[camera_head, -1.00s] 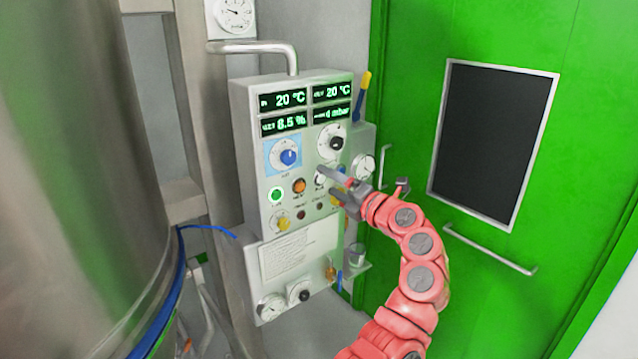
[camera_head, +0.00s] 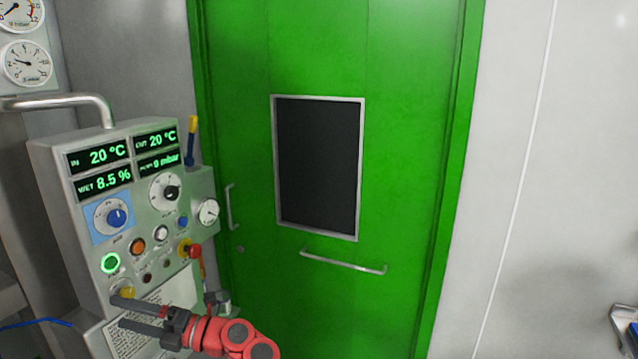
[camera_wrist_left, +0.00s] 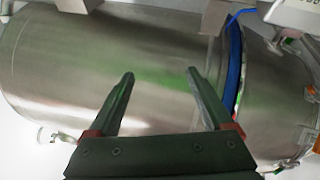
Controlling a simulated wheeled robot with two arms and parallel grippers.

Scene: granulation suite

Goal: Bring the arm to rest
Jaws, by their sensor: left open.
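My left arm is red and comes in at the bottom of the head view. Its dark gripper (camera_head: 119,311) points left, in front of the lower part of the grey control panel (camera_head: 45,190). The two fingers are apart with nothing between them. A yellow knob (camera_head: 127,292) shows close to the fingertips in the picture; I cannot tell whether they touch. In the left wrist view the open gripper (camera_wrist_left: 161,73) shows against a large steel vessel (camera_wrist_left: 70,65), with no object between the fingers. My right gripper is not in view.
The panel has a blue knob (camera_head: 117,217), a red knob (camera_head: 194,251) and a glowing green button (camera_head: 110,263). Behind stands a green door (camera_head: 400,150) with a dark window (camera_head: 318,165) and a bar handle (camera_head: 343,262). A bare pale wall (camera_head: 540,170) is at right.

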